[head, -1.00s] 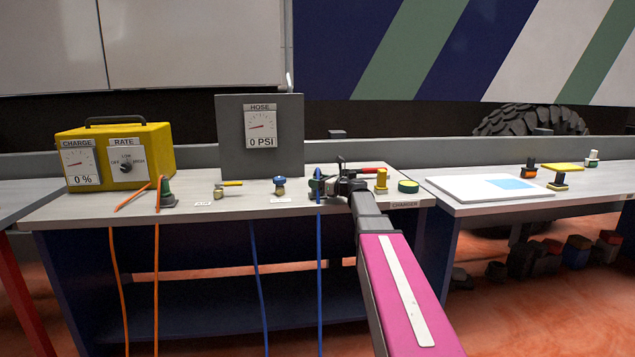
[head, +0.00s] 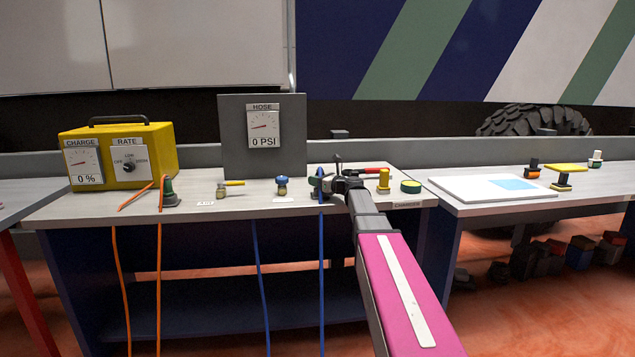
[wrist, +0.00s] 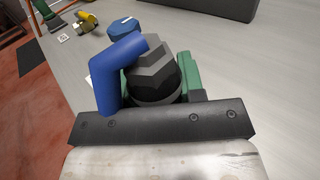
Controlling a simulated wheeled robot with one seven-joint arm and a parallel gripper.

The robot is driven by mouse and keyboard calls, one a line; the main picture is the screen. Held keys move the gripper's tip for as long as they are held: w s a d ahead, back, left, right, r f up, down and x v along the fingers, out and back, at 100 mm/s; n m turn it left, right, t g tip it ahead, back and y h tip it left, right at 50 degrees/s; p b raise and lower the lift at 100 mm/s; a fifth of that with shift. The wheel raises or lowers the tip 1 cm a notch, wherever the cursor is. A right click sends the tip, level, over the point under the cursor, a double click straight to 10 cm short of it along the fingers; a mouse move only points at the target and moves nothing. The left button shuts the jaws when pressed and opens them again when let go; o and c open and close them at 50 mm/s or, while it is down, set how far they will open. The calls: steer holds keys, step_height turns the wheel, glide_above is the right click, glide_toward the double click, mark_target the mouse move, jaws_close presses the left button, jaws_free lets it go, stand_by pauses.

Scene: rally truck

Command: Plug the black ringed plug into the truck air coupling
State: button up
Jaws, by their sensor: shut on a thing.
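My gripper (head: 325,185) is shut on the black ringed plug (wrist: 155,77), above the right part of the bench. In the head view the blue hose hangs down past the bench front, and my gripper mostly hides the plug. Whether the plug touches the bench is unclear. I cannot pick out the truck air coupling for certain.
The bench (head: 110,208) carries a yellow charger box (head: 118,155), a grey hose gauge panel (head: 234,140) reading 0 PSI, a yellow-lever valve (head: 223,190) and a blue knob (head: 282,184). Right of my gripper stand a yellow post (head: 384,181) and a green disc (head: 411,187). A second table (head: 470,207) lies right.

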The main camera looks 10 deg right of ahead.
step_height(320, 180, up, 4)
steer(key=shift+r, duration=0.1)
steer(key=s+r, duration=0.6)
steer(key=s, duration=0.5)
steer(key=shift+s+r, duration=0.3)
steer(key=shift+s, duration=0.05)
steer(key=shift+d+r, duration=0.1)
steer(key=shift+r, duration=0.05)
steer(key=shift+r, duration=2.6)
